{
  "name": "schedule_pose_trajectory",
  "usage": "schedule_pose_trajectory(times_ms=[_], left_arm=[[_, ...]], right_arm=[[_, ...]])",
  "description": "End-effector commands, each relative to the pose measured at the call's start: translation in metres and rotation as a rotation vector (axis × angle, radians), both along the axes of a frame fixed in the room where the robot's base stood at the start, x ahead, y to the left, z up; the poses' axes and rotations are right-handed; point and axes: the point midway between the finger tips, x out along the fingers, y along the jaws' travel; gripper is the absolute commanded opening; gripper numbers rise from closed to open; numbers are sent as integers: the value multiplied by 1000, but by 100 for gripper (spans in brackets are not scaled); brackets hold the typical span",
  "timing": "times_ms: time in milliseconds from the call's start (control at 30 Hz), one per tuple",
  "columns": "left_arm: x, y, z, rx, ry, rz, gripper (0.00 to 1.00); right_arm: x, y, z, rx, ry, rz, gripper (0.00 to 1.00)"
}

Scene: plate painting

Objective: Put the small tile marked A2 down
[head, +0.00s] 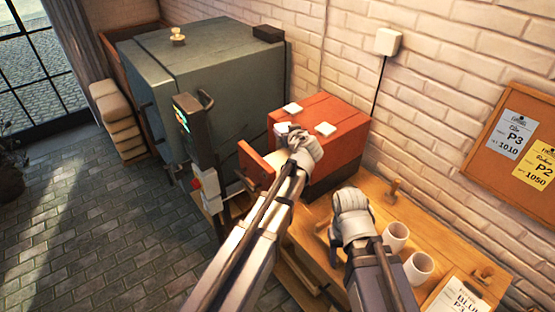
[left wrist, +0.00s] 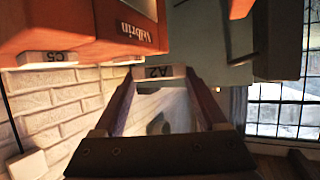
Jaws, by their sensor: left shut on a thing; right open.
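My left gripper (head: 284,131) is at the upper front of the red box-shaped oven (head: 345,110). In the left wrist view the small tile marked A2 (left wrist: 158,72) sits between the fingertips, and the gripper is shut on it. That view is upside down. The tile is beside the red oven there and appears apart from it. A tile marked C5 (left wrist: 47,58) rests on the oven's top. In the head view two white tiles (head: 292,108) (head: 325,129) lie on the oven top. My right gripper (head: 350,203) is open over the bench; its fingertips are mostly hidden.
The oven's front door (head: 255,164) stands open. A large grey-green kiln (head: 210,65) with a control panel (head: 190,122) stands to the left. Two white mugs (head: 396,236) (head: 418,268), wooden-handled tools (head: 393,190) and a card (head: 458,297) occupy the wooden bench (head: 425,218).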

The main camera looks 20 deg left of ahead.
Motion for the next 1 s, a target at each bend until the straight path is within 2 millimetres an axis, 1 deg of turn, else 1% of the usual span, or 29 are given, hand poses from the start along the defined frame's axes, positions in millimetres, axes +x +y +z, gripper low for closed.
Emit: schedule_pose_trajectory(times_ms=[167,267,800,900,1000], left_arm=[[0,1,-10,0,0,1,15],[0,1,-23,0,0,1,15],[0,1,-121,0,0,2,15],[0,1,-134,0,0,2,15],[0,1,-138,0,0,2,15]], right_arm=[[0,0,-10,0,0,1,50],[0,0,-23,-1,0,3,50],[0,0,-121,-3,0,11,50],[0,0,-134,-3,0,11,50],[0,0,-138,-3,0,11,50]])
